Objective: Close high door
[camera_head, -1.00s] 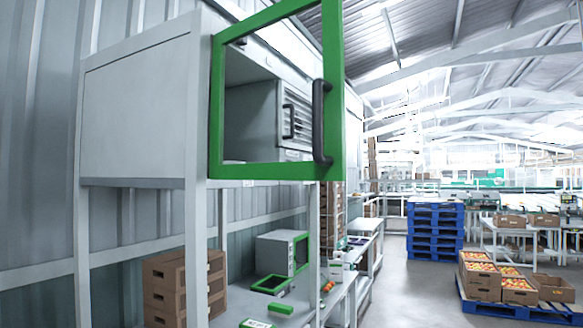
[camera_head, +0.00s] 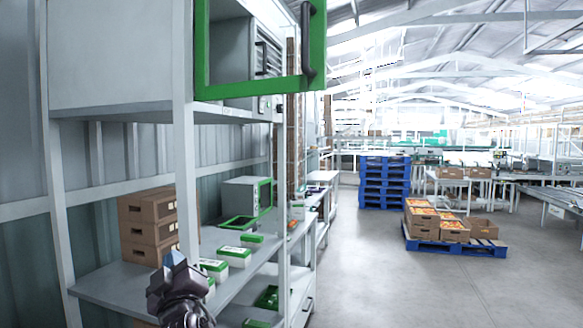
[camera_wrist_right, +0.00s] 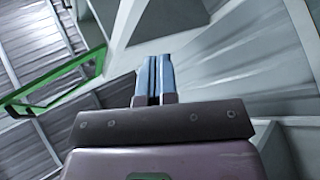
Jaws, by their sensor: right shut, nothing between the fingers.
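The high door (camera_head: 258,88) is a green-framed panel on the raised grey cabinet (camera_head: 105,55). It stands open and is cut off by the top edge of the head view. Its dark vertical handle (camera_head: 307,45) is on its right side. My right gripper (camera_head: 173,262) is low in the head view, well below the door, in front of the lower shelf. In the right wrist view its two fingers (camera_wrist_right: 155,80) are together with nothing between them. A green frame (camera_wrist_right: 55,83), apparently the door's, shows at left there, apart from the fingers. My left gripper is out of view.
Stacked brown crates (camera_head: 148,228), a small green-framed grey box (camera_head: 245,195) and green-and-white packs (camera_head: 234,255) stand on the lower shelf. A grey post (camera_head: 184,150) rises beside my gripper. Blue pallets (camera_head: 384,182) stand farther back.

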